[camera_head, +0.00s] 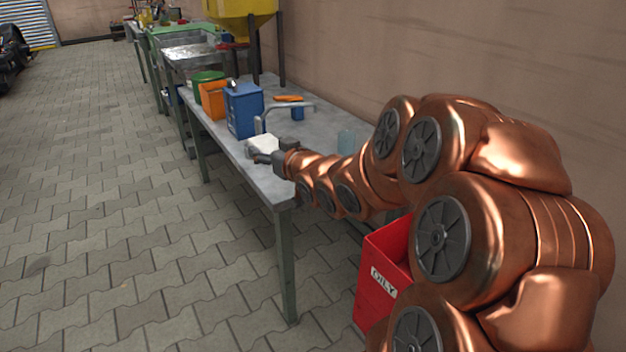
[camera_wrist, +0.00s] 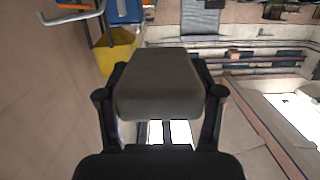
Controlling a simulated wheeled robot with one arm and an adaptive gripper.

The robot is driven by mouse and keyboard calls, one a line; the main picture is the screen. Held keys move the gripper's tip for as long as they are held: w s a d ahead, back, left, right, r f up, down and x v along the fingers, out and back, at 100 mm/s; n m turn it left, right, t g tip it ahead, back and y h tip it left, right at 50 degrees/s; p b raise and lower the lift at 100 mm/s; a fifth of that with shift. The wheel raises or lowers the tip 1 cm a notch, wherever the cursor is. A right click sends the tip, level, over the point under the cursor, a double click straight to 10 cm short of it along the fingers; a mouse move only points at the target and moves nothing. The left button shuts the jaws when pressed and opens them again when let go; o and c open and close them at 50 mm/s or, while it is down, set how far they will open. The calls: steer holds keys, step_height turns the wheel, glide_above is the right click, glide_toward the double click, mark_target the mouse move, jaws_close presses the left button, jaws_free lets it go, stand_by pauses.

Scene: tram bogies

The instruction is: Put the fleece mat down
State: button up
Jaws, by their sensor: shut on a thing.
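The fleece mat shows as a pale, off-white block (camera_head: 263,143) at the near end of the grey table (camera_head: 322,122) in the head view. In the wrist view it is a thick grey-beige block (camera_wrist: 158,82) between the two fingers. My gripper (camera_head: 263,155) is shut on it, and it also shows in the wrist view (camera_wrist: 160,95) with one finger at each side. The mat is over the table's left front part. Whether its underside touches the tabletop cannot be told. My arm hides part of the table's near right end.
A blue container (camera_head: 243,110), an orange box (camera_head: 212,100) and a green bucket (camera_head: 207,78) stand behind the mat. A grey bent pipe (camera_head: 284,108) and a bluish cup (camera_head: 346,140) are nearby. A red bin marked "OILY" (camera_head: 376,290) stands below my arm. Some tabletop looks bare.

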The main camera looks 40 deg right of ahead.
steer(key=s+d+f+m+h+b, duration=0.1)
steer(key=s+d+f+b, duration=0.25)
steer(key=f+b, duration=0.65)
steer(key=w+d+p, duration=0.4)
steer(key=p, duration=0.5)
steer(key=shift+r, duration=0.1)
steer(key=shift+d+p, duration=0.15)
steer(key=shift+p, duration=0.3)
steer(key=shift+w+d+h+p, duration=0.4)
steer(key=shift+w+d+p, duration=0.05)
steer(key=shift+p, duration=0.7)
steer(key=shift+w+d+p, duration=0.2)
steer(key=shift+w+p, duration=0.1)
steer(key=shift+p, duration=0.7)
steer(key=shift+w+f+p, duration=0.1)
steer(key=shift+f+p, duration=0.1)
steer(key=shift+p, duration=0.1)
